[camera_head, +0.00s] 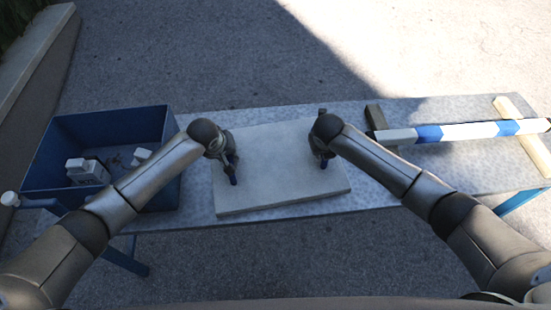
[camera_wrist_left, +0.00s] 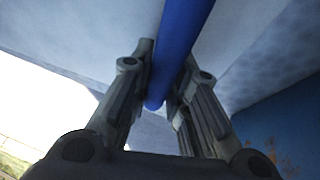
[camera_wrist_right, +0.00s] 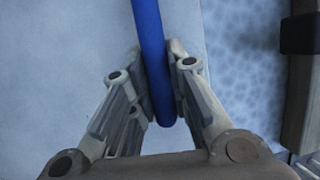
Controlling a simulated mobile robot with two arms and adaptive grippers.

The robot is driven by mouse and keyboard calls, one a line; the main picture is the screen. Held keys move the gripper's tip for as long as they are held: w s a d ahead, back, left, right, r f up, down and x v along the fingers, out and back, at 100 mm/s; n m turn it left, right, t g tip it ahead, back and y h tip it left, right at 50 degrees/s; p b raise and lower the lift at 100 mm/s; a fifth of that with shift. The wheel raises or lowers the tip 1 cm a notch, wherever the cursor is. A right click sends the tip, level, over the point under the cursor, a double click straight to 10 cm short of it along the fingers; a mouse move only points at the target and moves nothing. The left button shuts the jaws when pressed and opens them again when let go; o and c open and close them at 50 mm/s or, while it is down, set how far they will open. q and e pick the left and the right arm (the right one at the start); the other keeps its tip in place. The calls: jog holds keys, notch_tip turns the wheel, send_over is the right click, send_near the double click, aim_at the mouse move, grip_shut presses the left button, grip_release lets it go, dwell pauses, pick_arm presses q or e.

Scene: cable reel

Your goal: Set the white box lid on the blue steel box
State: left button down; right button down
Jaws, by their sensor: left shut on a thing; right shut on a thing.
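The white box lid (camera_head: 280,165) is a flat pale slab over the middle of the table, slightly turned. I cannot tell whether it touches the table. My left gripper (camera_head: 232,177) is shut on a blue bar handle near the lid's left side; the handle also shows between the fingers in the left wrist view (camera_wrist_left: 180,45). My right gripper (camera_head: 324,160) is shut on a second blue bar handle near the right side, clear in the right wrist view (camera_wrist_right: 151,60). The blue steel box (camera_head: 110,118) is open-topped at the left, with small white items inside.
The grey table (camera_head: 450,165) runs under the lid. A blue-and-white striped bar (camera_head: 460,131) lies at the right across wooden blocks (camera_head: 520,130). A dark block (camera_head: 376,117) stands just right of my right gripper. A kerb (camera_head: 35,70) is at the far left.

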pick_arm(q)
jog(key=shift+w+d+r, duration=0.1)
jog(key=shift+r, duration=0.15)
pick_arm(e)
jog(key=shift+w+r, duration=0.1)
jog(key=shift+r, duration=0.1)
